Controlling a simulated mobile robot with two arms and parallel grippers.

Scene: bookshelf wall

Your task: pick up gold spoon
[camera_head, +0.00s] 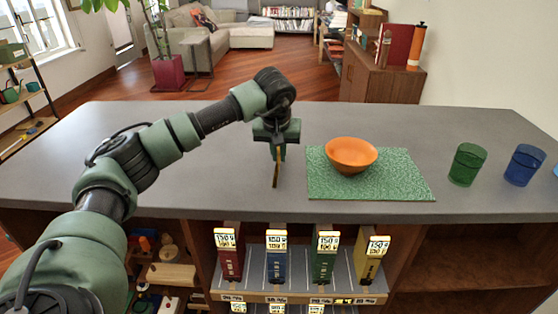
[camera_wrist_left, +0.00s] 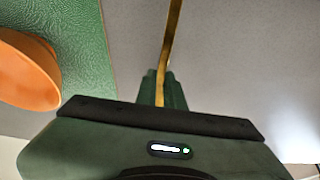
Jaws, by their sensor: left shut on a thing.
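The gold spoon (camera_head: 276,172) is a thin gold strip below my left gripper (camera_head: 277,153) in the head view. In the left wrist view the gold spoon (camera_wrist_left: 172,45) runs up from between the fingers of my left gripper (camera_wrist_left: 161,90), which is shut on it. The gripper points down over the grey counter, just left of the green mat. I cannot tell whether the spoon's lower end touches the counter. The part of the spoon between the fingers is hidden. My right gripper is not in view.
An orange bowl (camera_head: 351,153) stands on the green mat (camera_head: 400,184), right of the gripper. A green cup (camera_head: 467,163) and a blue cup (camera_head: 523,165) stand farther right on the grey counter (camera_head: 215,187). The counter around the spoon's left side is clear.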

